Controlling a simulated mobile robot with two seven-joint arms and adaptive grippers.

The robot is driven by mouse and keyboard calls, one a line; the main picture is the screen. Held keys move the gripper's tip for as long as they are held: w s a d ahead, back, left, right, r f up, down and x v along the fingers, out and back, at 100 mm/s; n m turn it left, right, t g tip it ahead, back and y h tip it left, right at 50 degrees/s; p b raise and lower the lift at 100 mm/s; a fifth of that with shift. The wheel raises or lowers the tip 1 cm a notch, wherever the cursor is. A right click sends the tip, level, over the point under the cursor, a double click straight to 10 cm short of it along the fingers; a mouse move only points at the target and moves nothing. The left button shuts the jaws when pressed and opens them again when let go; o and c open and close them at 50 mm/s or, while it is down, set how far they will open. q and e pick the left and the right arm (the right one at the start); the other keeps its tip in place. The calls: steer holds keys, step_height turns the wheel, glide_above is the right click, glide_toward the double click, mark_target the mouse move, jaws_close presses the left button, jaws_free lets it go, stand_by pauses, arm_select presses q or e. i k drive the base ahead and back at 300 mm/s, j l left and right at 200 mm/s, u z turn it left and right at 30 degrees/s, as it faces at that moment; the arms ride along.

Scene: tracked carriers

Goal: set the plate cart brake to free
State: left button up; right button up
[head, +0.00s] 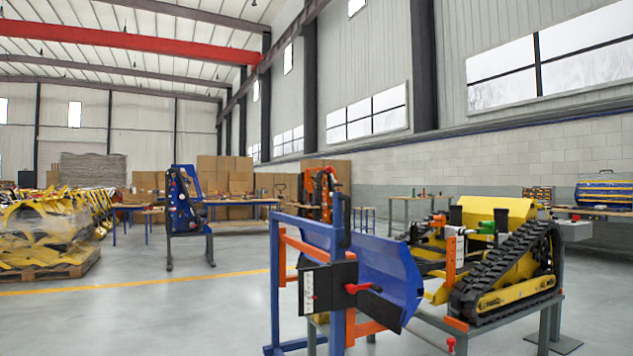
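The plate cart (337,240) stands in the near middle, a blue upright frame with orange bars. It carries a curved blue plate (390,262). A black panel (330,274) on the cart's near side has a white label strip (309,292) on its left and a red lever (358,288) on its right. The red lever lies roughly level. It may be the brake, but the label is too small to read. Neither of my grippers is in view.
A yellow tracked carrier (500,250) on a grey stand is close to the cart's right. A red-tipped rod (451,344) shows low between them. A wrapped pallet load (45,235) stands at left. The floor (150,315) left of the cart is clear.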

mark_target(330, 169)
steer(key=i+j+z, duration=0.15)
steer(key=i+l, duration=0.15)
steer(key=i, duration=0.55)
steer(key=i+l, duration=0.15)
steer(key=i, duration=0.55)
